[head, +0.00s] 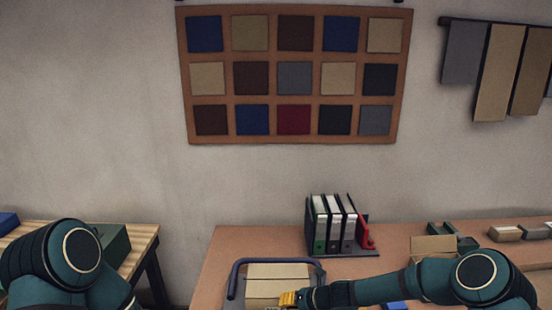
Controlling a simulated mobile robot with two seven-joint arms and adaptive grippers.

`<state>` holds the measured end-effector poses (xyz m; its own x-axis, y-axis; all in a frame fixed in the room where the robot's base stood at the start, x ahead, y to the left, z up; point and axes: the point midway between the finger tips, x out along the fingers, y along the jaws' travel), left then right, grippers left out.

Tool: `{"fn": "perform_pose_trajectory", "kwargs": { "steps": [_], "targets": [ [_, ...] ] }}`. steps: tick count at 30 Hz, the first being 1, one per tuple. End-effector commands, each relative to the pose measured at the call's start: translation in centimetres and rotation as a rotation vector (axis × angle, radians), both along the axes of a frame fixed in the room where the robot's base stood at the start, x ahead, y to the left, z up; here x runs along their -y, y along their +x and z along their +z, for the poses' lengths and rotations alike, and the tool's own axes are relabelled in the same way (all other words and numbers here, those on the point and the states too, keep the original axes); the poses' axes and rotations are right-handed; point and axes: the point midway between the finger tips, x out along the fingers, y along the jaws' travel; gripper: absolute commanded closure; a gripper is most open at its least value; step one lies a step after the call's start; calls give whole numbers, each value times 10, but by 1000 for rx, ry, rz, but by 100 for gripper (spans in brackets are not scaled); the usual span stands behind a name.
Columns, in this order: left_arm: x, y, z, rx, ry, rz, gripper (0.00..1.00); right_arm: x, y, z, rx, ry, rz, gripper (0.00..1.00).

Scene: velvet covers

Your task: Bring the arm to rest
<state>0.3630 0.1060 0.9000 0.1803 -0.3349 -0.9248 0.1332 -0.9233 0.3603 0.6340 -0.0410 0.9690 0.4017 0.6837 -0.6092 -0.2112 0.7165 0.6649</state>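My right arm (385,288) is teal and black and reaches in from the lower right across the table. My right gripper (288,299), with yellow at its end, is at the bottom edge, in front of a cardboard box (275,273). Whether it touches the box, or holds anything, I cannot tell. My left arm (75,255) is bent at the lower left, and its gripper is out of the frame.
The box sits by a blue-railed tray or cart (234,280) at the brown table (225,250). Binders (334,225) stand in a rack behind. Small boxes (433,246) are at right. A slatted bench (140,238) stands left. A swatch board (293,75) hangs on the wall.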

Motion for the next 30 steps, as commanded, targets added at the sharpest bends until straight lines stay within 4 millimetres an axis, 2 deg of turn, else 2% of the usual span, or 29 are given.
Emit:
{"fn": "perform_pose_trajectory", "kwargs": {
  "steps": [1, 6, 10, 15, 18, 22, 25, 30],
  "targets": [
    [0, 0, -11, -1, 1, 0, 100, -1, -21, -22, 65, -107, 119, 100],
    [1, -1, -31, -3, 3, -1, 100, 8, -89, -80, 336, -459, 604, 100],
    [1, -2, -47, -6, 4, -1, 100, 23, -140, -115, 569, -677, 1029, 100],
    [2, -3, -68, -9, 7, -2, 100, 43, -200, -146, 905, -864, 1594, 100],
    [3, -3, -79, -10, 8, -2, 100, 52, -229, -155, 1106, -918, 1888, 100],
    [3, -4, -88, -11, 10, -3, 100, 58, -257, -160, 1322, -941, 2162, 100],
    [3, -4, -91, -12, 9, -4, 100, 60, -269, -161, 1430, -942, 2282, 100],
    [3, -4, -92, -12, 9, -4, 100, 61, -276, -160, 1493, -939, 2347, 100]
  ]
}}
